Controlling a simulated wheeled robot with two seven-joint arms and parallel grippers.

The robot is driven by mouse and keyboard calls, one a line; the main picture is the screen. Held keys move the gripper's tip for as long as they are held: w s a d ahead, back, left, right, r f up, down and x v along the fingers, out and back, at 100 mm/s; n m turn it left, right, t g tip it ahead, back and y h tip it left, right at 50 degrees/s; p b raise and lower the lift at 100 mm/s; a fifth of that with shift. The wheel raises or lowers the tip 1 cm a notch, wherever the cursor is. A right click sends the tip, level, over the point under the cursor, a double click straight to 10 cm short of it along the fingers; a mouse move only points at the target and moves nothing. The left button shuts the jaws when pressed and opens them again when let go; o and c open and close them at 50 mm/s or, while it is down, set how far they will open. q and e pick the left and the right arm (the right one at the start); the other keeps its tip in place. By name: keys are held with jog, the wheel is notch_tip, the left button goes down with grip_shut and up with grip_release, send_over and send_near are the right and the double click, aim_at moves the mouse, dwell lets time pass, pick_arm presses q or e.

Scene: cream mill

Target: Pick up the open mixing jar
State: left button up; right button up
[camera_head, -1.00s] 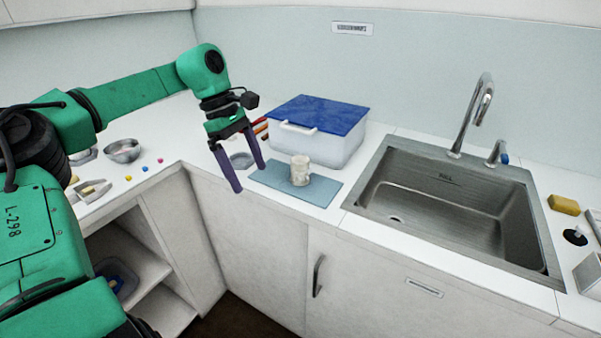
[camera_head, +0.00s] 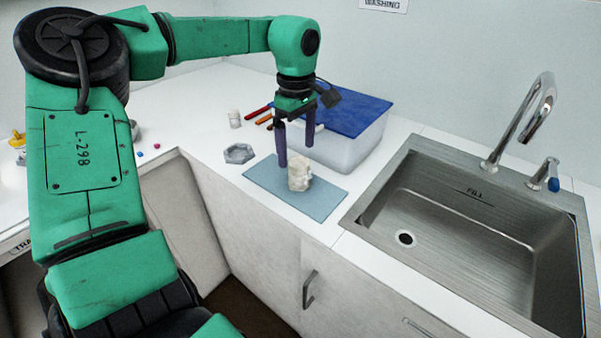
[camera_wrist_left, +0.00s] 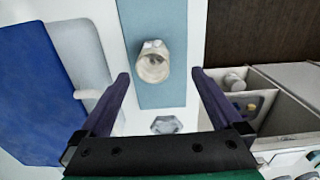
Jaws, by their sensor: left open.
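The open mixing jar (camera_head: 299,173) is a small cream, mottled jar standing upright on a blue mat (camera_head: 322,203) on the counter. In the left wrist view the jar (camera_wrist_left: 153,66) shows its open round mouth and lies ahead of the fingertips, between their lines. My left gripper (camera_head: 296,157) points down, open and empty, just behind and above the jar in the head view. Its two dark purple fingers also show in the left wrist view (camera_wrist_left: 160,76), apart from the jar. My right gripper is not in view.
A clear bin with a blue lid (camera_head: 350,112) stands close behind the mat. The steel sink (camera_head: 475,220) is to the right. A grey hexagonal dish (camera_head: 239,153), a small white jar (camera_head: 234,119) and red and orange sticks (camera_head: 260,113) lie to the left.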

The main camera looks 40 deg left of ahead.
aim_at(299, 171)
pick_arm(q)
jog(key=f, duration=0.2)
jog(key=f+p, duration=0.1)
jog(key=f, duration=0.2)
jog(key=w+f, duration=0.1)
jog(key=f, duration=0.2)
jog(key=shift+a+f+p, duration=0.2)
jog(key=shift+p, duration=0.2)
jog(key=c, duration=1.4)
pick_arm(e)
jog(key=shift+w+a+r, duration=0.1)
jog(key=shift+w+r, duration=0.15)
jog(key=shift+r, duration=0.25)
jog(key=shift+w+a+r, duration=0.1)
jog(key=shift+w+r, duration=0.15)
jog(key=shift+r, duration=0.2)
